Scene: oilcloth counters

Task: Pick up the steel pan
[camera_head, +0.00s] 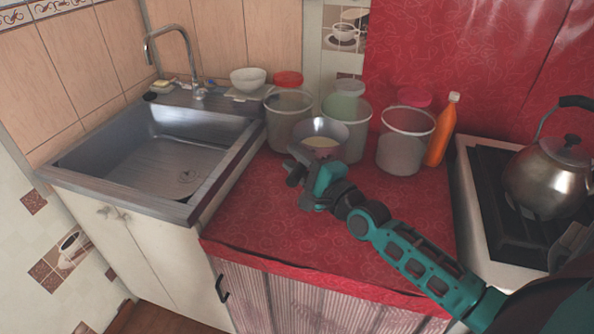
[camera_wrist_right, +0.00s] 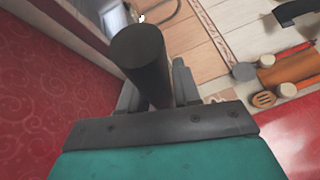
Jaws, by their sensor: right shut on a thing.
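The steel pan (camera_head: 320,129) is in the middle of the head view, in front of several translucent buckets, with its pale inside showing. My right gripper (camera_head: 298,166) is at the near left side of the pan, over the red counter. It is shut on the pan's dark round handle (camera_wrist_right: 146,62), which stands between the two fingers in the right wrist view. The gripper hides most of the handle in the head view. I cannot tell whether the pan touches the counter or the buckets. My left gripper is not in view.
Buckets (camera_head: 404,150) stand close behind and right of the pan. An orange bottle (camera_head: 441,133) and a stove with a steel kettle (camera_head: 548,178) are to the right. A sink (camera_head: 165,165) is at left. The red counter's front (camera_head: 265,215) is clear.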

